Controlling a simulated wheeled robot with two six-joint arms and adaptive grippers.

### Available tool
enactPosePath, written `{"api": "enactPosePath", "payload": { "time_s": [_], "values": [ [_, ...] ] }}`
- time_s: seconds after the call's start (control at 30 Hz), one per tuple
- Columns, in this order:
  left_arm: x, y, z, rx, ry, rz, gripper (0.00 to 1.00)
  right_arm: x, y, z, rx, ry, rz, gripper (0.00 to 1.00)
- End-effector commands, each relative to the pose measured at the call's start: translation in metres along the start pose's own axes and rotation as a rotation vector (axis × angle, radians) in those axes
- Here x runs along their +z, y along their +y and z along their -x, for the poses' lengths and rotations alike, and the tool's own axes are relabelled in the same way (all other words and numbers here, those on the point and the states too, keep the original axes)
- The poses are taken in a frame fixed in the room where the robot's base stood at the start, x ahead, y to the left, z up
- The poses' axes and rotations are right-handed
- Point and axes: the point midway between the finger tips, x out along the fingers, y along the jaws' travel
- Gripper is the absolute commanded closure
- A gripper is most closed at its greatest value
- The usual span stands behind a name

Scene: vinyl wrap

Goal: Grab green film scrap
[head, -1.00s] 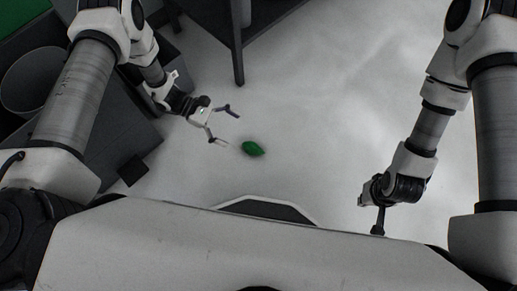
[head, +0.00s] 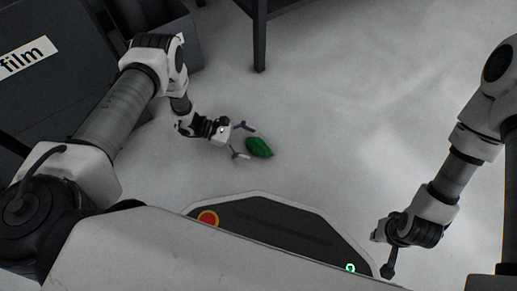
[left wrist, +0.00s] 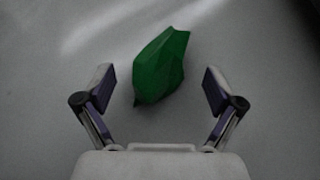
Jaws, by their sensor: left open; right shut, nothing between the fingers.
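The green film scrap (head: 259,147) is a small crumpled green piece lying on the pale floor in the head view. In the left wrist view the scrap (left wrist: 162,68) lies ahead, between and slightly beyond the fingertips. My left gripper (head: 243,141) is open and empty, just left of the scrap, with its fingers pointing at it. Its two fingers also show spread apart in the left wrist view (left wrist: 158,90). My right gripper (head: 389,270) is shut and empty, well away at the lower right, close to my base.
A dark grey bin with a white "film" label (head: 24,58) stands at the upper left. A dark table leg (head: 259,45) stands on the floor beyond the scrap. The floor (head: 350,110) right of the scrap is clear.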

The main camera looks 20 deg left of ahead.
Motion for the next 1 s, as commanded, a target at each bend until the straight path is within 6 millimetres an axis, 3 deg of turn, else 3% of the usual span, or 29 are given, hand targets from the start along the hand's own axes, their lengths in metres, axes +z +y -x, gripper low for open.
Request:
{"api": "enactPosePath", "payload": {
  "time_s": [0.03,0.13,0.37,0.5,0.53,1.0],
  "values": [
    [-0.008,-0.002,-0.014,-0.004,-0.002,-0.002,0.07,-0.002,0.0,-0.018,0.001,0.007,0.003,1.0],
    [-0.005,-0.002,-0.029,-0.004,-0.001,-0.002,0.07,-0.005,0.0,-0.025,0.002,0.016,0.008,1.0],
    [-0.001,-0.001,-0.031,-0.001,0.001,-0.001,0.07,-0.006,0.0,-0.022,0.003,0.02,0.01,1.0],
    [-0.001,-0.001,-0.031,-0.002,0.0,-0.001,0.54,-0.006,0.0,-0.022,0.002,0.019,0.01,1.0],
    [-0.001,-0.001,-0.031,-0.002,0.0,-0.001,0.57,-0.006,0.0,-0.022,0.002,0.019,0.01,1.0],
    [0.002,-0.001,-0.029,-0.002,0.0,-0.001,0.58,-0.005,0.0,-0.018,0.002,0.016,0.009,1.0]
  ]
}}
